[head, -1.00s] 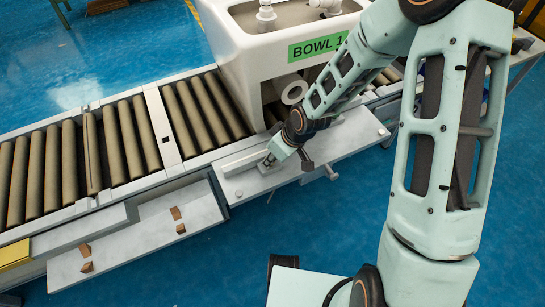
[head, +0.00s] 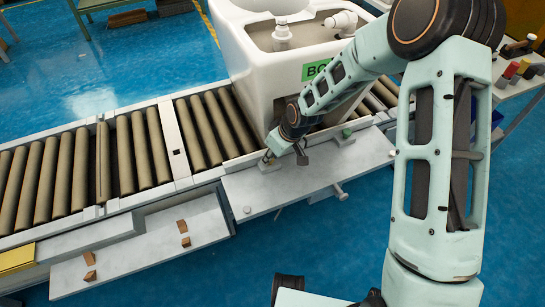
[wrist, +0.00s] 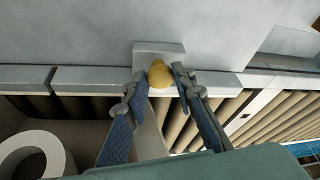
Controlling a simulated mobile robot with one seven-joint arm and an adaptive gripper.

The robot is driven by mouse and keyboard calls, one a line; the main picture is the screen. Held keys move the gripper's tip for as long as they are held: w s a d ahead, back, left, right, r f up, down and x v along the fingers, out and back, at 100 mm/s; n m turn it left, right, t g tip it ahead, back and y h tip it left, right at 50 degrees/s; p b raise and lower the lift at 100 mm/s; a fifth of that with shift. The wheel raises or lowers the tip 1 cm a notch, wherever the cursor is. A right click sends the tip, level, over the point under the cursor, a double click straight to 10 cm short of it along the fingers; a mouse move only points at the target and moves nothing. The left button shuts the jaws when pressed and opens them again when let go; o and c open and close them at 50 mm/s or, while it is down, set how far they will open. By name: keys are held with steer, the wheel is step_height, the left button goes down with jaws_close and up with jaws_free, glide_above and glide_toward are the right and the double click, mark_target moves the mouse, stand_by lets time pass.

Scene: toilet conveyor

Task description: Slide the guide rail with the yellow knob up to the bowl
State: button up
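The yellow knob (wrist: 160,76) sits on the pale grey block of the guide rail (wrist: 158,49) in the wrist view. A pale bar of the rail runs from it between my fingers, over the conveyor. My gripper (wrist: 162,78) is open, its two fingertips on either side of the knob. In the head view my gripper (head: 286,153) is low over the white side plate by the conveyor edge, fingers apart; the yellow knob cannot be made out there. The white bowl (head: 252,75) stands on the conveyor behind my gripper. Whether the rail touches it is hidden.
Conveyor rollers (head: 135,150) stretch left of the bowl. The side plate (head: 285,185) carries another block with a green knob (head: 346,132) to the right. A white ring (wrist: 35,152) shows at lower left in the wrist view. A lower shelf (head: 150,245) holds small brown pieces.

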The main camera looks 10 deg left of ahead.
steer(key=o, duration=0.4)
steer(key=v, duration=1.2)
stand_by(0.3)
